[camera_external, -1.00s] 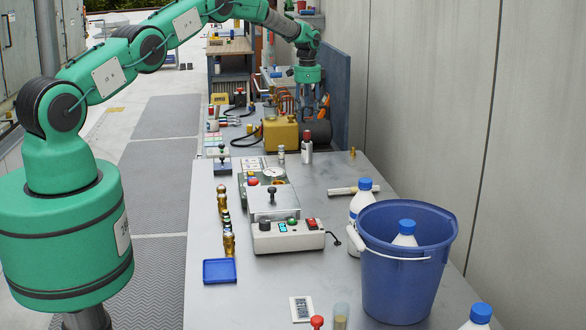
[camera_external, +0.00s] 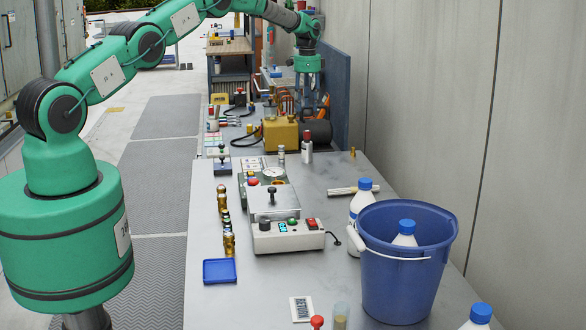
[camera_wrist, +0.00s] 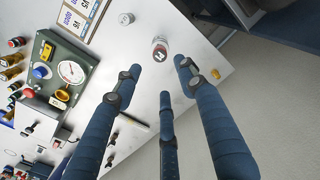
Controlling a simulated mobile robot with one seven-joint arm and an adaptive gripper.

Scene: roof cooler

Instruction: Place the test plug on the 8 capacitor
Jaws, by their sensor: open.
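My gripper (camera_external: 311,108) hangs open and empty above the far end of the grey bench. Its three blue fingers are spread in the wrist view (camera_wrist: 160,74). A red and white cylinder with a label (camera_external: 306,154) stands upright on the bench; in the wrist view it shows beyond the fingertips (camera_wrist: 160,48), apart from them. A smaller silver cylinder (camera_external: 281,154) stands to its left, also in the wrist view (camera_wrist: 126,18). A small brass piece (camera_external: 352,153) stands near the bench's right edge (camera_wrist: 215,74). I cannot tell which is the test plug, nor read an 8.
A gauge box (camera_external: 270,176) and a control box (camera_external: 288,236) stand mid-bench. A blue bucket (camera_external: 402,270) and white bottles (camera_external: 362,201) are nearer. The bench is mostly clear right of the boxes.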

